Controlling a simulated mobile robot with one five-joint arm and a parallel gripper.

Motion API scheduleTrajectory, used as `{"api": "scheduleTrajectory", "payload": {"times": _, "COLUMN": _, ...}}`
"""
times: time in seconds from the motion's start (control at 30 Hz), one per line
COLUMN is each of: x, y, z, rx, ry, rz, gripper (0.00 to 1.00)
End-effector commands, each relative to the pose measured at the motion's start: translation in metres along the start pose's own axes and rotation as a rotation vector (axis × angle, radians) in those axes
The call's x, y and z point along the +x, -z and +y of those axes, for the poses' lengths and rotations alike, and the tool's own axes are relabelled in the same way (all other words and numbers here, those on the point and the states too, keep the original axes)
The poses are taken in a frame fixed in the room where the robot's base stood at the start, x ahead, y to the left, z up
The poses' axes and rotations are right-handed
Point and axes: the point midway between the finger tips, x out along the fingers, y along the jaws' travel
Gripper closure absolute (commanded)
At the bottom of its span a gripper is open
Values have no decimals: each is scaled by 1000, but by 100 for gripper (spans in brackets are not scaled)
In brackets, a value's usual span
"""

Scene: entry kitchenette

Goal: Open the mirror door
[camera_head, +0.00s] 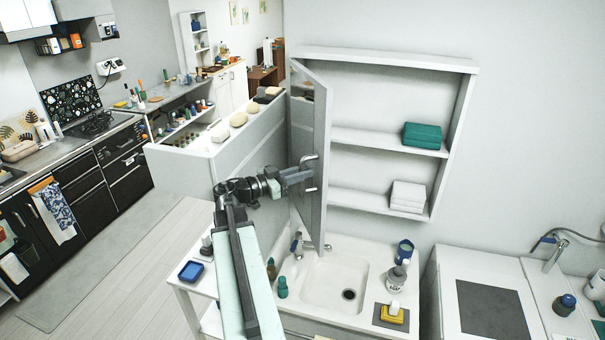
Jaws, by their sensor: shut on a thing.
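The mirror door (314,120) hangs on the left side of a white wall cabinet (387,60). It stands swung wide open, out from the wall, so the shelves show. My gripper (308,174) is at the lower part of the door, shut on its handle (309,159). The exact grip of the fingers on the handle is small and hard to make out. My arm reaches up from the bottom of the picture, left of the sink.
Inside the cabinet are green towels (422,135) and white towels (408,196). Below is a sink (335,284) with bottles, a cup (404,252) and a yellow sponge (392,314). A half-height partition (215,150) stands left of the door. Floor (130,270) at left is clear.

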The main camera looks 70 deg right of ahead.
Motion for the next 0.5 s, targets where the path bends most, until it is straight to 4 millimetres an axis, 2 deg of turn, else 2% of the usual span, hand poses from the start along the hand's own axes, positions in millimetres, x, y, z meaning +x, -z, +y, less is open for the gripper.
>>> {"api": "scheduleTrajectory", "payload": {"times": 0.07, "x": 1, "y": 1, "z": -1, "rx": -1, "ry": 2, "rz": 4, "gripper": 100}}
{"api": "scheduleTrajectory", "payload": {"times": 0.1, "x": 1, "y": 1, "z": -1, "rx": -1, "ry": 1, "rz": 4, "gripper": 73}}
{"api": "scheduleTrajectory", "payload": {"times": 0.13, "x": 1, "y": 1, "z": -1, "rx": -1, "ry": 1, "rz": 3, "gripper": 64}}
{"api": "scheduleTrajectory", "payload": {"times": 0.5, "x": -3, "y": 0, "z": 0, "rx": -1, "ry": 0, "rz": 2, "gripper": 62}}
